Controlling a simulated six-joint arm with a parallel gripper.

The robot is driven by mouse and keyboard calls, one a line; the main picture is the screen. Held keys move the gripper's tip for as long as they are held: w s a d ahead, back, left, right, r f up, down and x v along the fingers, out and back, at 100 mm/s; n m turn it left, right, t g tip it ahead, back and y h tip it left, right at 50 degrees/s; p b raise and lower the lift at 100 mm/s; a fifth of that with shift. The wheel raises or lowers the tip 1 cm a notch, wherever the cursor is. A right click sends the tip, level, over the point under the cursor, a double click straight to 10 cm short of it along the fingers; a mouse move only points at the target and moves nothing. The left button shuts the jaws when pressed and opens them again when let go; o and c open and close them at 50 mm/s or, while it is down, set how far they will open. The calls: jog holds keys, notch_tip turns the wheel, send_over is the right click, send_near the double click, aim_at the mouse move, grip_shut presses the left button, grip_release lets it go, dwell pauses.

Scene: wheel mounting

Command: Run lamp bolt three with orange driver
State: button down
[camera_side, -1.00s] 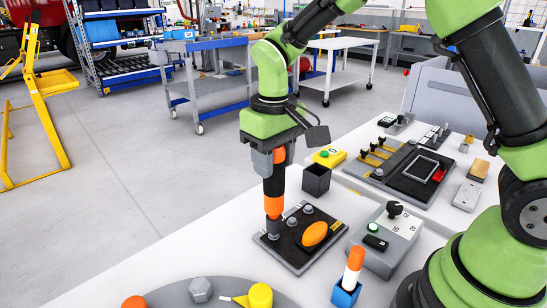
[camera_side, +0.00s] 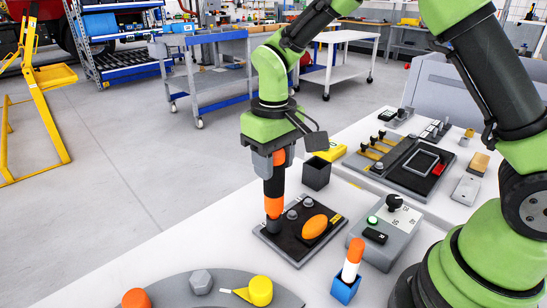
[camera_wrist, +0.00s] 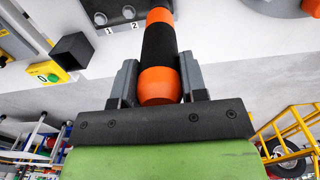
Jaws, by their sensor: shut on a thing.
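My gripper (camera_side: 272,155) is shut on the orange and black driver (camera_side: 274,187), which stands upright below it. In the wrist view the driver (camera_wrist: 159,50) sits between the two grey fingers (camera_wrist: 156,83). The driver's tip is at the near-left bolt position on the dark lamp plate (camera_side: 279,246), and it hides that bolt. Two other grey bolts (camera_side: 292,214) (camera_side: 307,201) show on the plate. In the wrist view these bolts stand by the marks 1 and 2. An orange oval lamp (camera_side: 315,227) lies on the plate's right side.
A black open box (camera_side: 316,174) stands behind the plate. A grey control box (camera_side: 385,236) with a black knob is to the right. A blue holder (camera_side: 345,289) with an orange-white stick stands in front. A grey disc (camera_side: 230,289) is at the front.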

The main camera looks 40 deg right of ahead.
jog(key=c, duration=1.3)
grip_release()
grip_shut()
